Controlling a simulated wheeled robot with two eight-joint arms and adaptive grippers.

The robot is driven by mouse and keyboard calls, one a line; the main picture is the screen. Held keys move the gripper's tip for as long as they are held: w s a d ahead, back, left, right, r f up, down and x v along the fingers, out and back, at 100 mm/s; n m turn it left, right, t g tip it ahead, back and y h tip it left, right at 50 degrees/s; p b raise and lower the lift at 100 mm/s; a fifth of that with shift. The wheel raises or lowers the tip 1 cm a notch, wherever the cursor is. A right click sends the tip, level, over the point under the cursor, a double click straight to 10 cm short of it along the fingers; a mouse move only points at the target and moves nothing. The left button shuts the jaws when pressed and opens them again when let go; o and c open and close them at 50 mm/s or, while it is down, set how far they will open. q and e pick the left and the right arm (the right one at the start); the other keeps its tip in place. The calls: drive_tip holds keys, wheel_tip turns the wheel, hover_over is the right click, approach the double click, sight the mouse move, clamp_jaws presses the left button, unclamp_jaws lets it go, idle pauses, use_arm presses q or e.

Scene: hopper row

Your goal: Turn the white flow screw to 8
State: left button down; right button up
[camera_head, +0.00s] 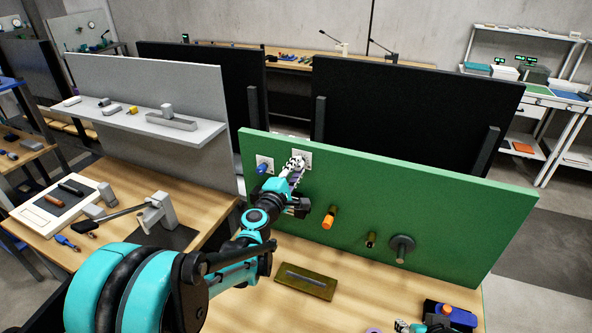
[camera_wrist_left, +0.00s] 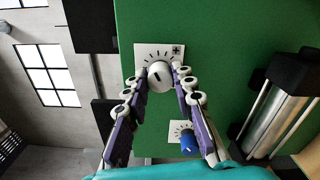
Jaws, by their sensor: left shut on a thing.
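The white flow screw (camera_wrist_left: 160,76) is a round knob on a white dial plate (camera_wrist_left: 145,50) with black tick marks, fixed to the green panel (camera_head: 450,205). A dark line shows on the knob's face, but I cannot read any numbers. The plate also shows in the head view (camera_head: 306,155), with the knob mostly hidden there by the gripper. My left gripper (camera_wrist_left: 158,84) has its two fingers on either side of the white knob and is shut on it. It also shows at the panel in the head view (camera_head: 296,166). Part of what seems my right gripper (camera_head: 404,326) shows at the bottom edge.
A blue knob (camera_wrist_left: 188,146) on its own plate sits close beside the white one. An orange-ended knob (camera_head: 329,220), a small dark fitting (camera_head: 371,240) and a grey round knob (camera_head: 402,245) stick out farther right. An olive tray (camera_head: 300,291) lies on the bench below.

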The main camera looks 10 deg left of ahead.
use_arm(q)
drive_tip(key=shift+m, duration=1.6)
drive_tip(key=c, duration=1.3)
unclamp_jaws()
drive_tip(key=shift+o, duration=0.2)
drive_tip(key=s+a, duration=0.2)
drive_tip(key=s, duration=0.9)
drive_tip(key=shift+s, duration=0.4)
drive_tip(key=shift+a, duration=0.1)
